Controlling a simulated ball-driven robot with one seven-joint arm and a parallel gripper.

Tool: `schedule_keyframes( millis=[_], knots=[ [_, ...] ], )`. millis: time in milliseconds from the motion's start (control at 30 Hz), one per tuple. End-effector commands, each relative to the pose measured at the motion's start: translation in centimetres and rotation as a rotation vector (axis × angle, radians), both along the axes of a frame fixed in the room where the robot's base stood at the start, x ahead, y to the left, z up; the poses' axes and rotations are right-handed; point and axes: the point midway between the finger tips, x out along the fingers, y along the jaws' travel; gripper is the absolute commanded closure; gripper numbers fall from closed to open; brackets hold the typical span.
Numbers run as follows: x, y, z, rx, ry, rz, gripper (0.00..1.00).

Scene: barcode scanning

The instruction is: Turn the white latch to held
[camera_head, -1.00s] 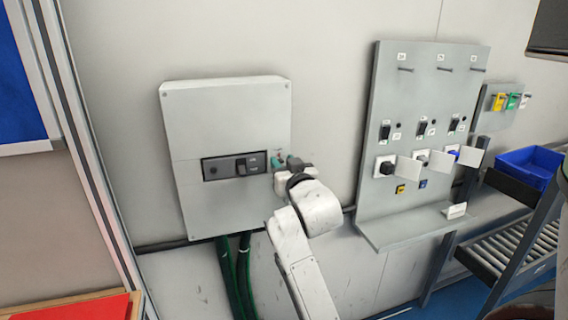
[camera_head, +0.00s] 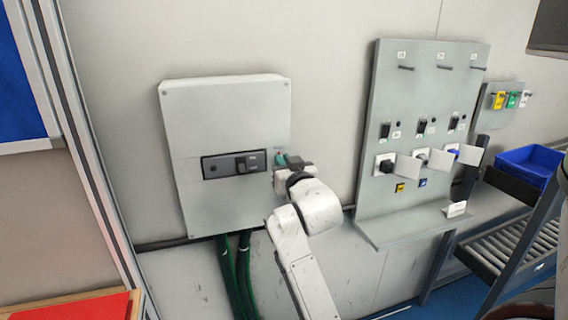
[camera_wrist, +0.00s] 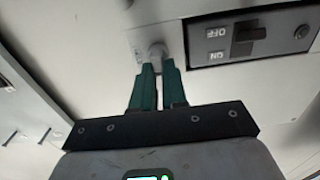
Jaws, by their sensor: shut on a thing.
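The white latch (camera_wrist: 157,51) is a small pale knob on the face of the grey wall box (camera_head: 225,110). In the wrist view it sits between the tips of my gripper's two green fingers (camera_wrist: 158,68). My gripper (camera_head: 281,160) is shut on it at the right side of the box in the head view, where the fingers and wrist hide the latch. The latch's exact angle cannot be made out, and the small print beside it is unreadable.
Beside the latch is a dark switch panel (camera_head: 233,164) with a rocker marked ON and OFF (camera_wrist: 249,32). A grey board (camera_head: 385,90) with hooks, switches and sockets stands to the right. Green cables (camera_head: 243,265) run below the box.

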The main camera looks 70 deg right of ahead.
Motion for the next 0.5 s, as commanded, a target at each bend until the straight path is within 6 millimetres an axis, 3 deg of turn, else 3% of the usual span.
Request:
schedule_keyframes(
  millis=[500],
  knots=[
    [-0.13,-0.12,-0.18,0.19,-0.222,0.002,1.0]
  ],
)
